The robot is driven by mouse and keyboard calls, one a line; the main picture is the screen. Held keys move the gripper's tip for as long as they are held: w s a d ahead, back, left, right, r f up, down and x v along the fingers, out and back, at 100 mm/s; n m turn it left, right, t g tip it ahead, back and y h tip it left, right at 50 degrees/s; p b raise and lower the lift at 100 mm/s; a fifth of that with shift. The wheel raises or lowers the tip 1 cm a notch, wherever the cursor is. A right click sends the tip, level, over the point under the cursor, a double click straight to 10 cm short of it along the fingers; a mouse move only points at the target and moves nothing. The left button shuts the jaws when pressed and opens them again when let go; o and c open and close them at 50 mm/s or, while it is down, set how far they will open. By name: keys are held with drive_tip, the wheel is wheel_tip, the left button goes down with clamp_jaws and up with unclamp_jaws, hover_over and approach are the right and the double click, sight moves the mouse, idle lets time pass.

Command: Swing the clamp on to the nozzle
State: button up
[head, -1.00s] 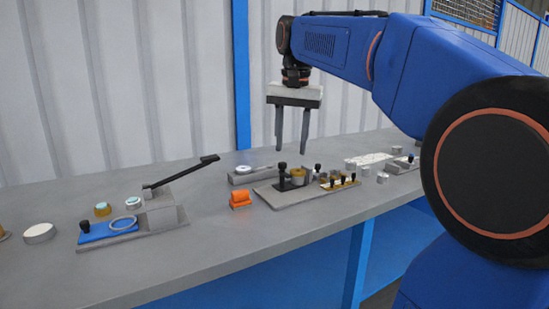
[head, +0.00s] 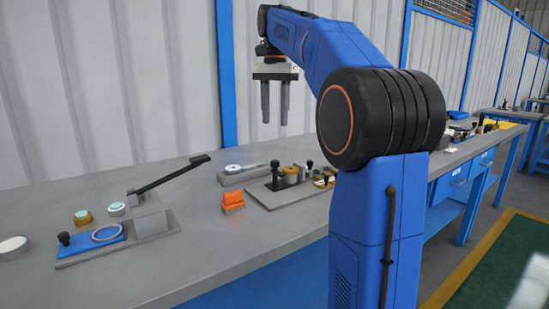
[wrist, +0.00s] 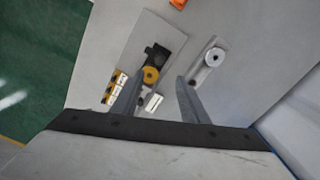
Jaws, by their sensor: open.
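A grey base plate (head: 287,199) on the bench carries a black clamp with an upright knob (head: 275,173) and a brass round part, probably the nozzle (head: 290,175). In the wrist view the black clamp (wrist: 157,53) lies right beside the brass part (wrist: 151,75); I cannot tell whether it overlaps it. My gripper (head: 275,118) is open and empty, fingers pointing down, well above the bench near this fixture. In the wrist view its fingers (wrist: 158,88) straddle the near end of the fixture, hiding part of it.
A grey block with a white-ringed disc (head: 233,169) lies behind the plate. An orange piece (head: 232,201) sits left of it. Further left is a fixture with a blue pad (head: 88,240) and a raised black lever (head: 172,178). Bench front is clear.

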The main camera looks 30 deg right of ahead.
sight(275, 161)
wheel_tip(275, 161, down, 14)
drive_tip(key=shift+r, duration=0.25)
idle(0.3)
clamp_jaws()
